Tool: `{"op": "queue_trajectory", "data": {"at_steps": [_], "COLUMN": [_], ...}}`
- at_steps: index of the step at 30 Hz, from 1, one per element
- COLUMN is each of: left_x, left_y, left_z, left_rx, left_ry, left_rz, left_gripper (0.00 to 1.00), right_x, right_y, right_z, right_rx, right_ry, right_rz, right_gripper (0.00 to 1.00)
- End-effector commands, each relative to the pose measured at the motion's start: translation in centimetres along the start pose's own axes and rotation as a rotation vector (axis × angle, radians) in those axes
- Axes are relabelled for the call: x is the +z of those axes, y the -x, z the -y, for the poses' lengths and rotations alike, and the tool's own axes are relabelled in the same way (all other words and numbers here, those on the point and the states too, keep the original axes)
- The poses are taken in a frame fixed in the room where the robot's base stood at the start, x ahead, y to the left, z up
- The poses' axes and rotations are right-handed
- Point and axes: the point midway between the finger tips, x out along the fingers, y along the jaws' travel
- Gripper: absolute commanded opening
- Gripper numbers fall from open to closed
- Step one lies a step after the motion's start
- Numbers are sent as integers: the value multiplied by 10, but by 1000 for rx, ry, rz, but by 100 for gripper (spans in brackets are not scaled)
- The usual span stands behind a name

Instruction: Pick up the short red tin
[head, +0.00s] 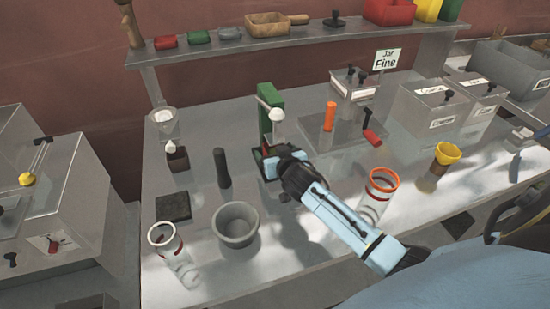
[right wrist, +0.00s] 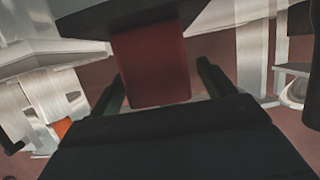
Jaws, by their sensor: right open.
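My right gripper (head: 268,160) is at the foot of the green stand (head: 270,104) in the head view, over its dark base. In the right wrist view a plain dark red block-like shape (right wrist: 150,65), apparently the short red tin, lies between the two dark fingers of my right gripper (right wrist: 160,82). The fingers are apart, with a gap visible on each side of the red shape. One end of it meets a dark slab (right wrist: 85,20). In the head view the gripper largely hides this spot. My left gripper is not in view.
A grey bowl (head: 236,224), a dark pestle-like cylinder (head: 222,168) and a clear jar (head: 175,258) stand left of my right arm. An orange-rimmed jar (head: 378,196) stands close on its right. A shelf (head: 240,46) with small coloured containers runs along the back.

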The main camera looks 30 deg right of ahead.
Motion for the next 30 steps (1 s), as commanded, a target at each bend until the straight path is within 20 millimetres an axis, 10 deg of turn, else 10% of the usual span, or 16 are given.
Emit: {"op": "queue_trajectory", "data": {"at_steps": [15, 30], "left_x": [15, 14], "left_y": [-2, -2], "left_z": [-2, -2], "left_rx": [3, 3], "left_ry": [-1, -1], "left_rz": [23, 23], "left_gripper": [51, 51], "right_x": [1, 1], "right_y": [-26, -26], "right_z": [-1, -1], "right_rx": [0, 0], "right_ry": [0, 0], "right_rz": [0, -1], "right_gripper": [82, 25]}}
